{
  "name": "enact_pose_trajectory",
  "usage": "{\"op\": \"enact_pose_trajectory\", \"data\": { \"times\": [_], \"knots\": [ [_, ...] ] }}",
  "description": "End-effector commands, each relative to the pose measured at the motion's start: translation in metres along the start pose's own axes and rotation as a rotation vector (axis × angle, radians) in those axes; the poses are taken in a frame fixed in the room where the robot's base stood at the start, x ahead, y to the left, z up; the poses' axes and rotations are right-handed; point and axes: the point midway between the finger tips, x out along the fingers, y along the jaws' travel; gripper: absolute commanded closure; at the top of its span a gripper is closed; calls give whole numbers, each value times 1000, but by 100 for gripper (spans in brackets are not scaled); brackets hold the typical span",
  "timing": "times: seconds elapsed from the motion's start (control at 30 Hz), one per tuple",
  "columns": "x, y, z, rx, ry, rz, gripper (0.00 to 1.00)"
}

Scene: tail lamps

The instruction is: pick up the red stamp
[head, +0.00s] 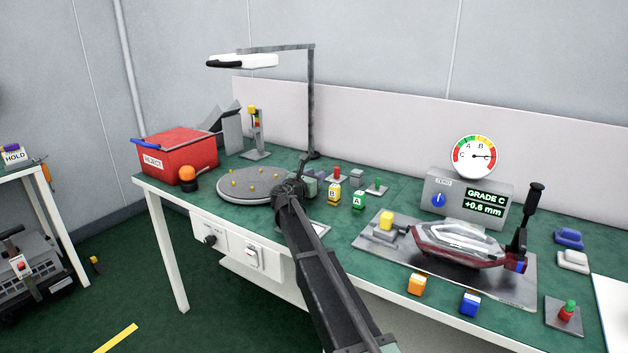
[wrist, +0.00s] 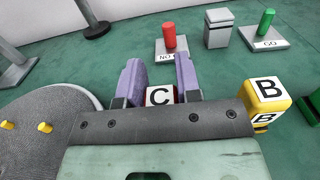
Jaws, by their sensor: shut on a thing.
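The red stamp (wrist: 159,96), a small block with red sides and a white top marked C, sits between the purple fingers of my gripper (wrist: 159,76) in the wrist view. The fingers are shut on it, one on each side. The wrist body hides its near part, and I cannot tell whether its base touches the bench. In the head view my gripper (head: 309,188) is low over the bench, right of the round grey plate. The stamp cannot be made out there, behind my arm.
The yellow B stamp (wrist: 266,94) stands close right of my gripper, with the green A stamp (head: 358,200) further right. The red NO GO peg (wrist: 169,37) is just beyond the fingers. The grey round plate (wrist: 50,120) is at left; a lamp post (head: 311,110) rises behind.

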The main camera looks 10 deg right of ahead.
Motion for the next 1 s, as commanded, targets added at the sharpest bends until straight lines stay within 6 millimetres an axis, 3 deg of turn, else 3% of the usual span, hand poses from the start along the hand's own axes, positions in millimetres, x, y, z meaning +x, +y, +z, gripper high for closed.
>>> {"op": "enact_pose_trajectory", "data": {
  "times": [0.27,0.5,0.6,0.77,1.0],
  "knots": [
    [0,0,56,0,0,0,92],
    [0,0,148,0,0,0,92],
    [0,0,176,0,0,0,92],
    [0,0,197,0,0,0,92],
    [0,0,195,0,0,0,92]
  ]
}}
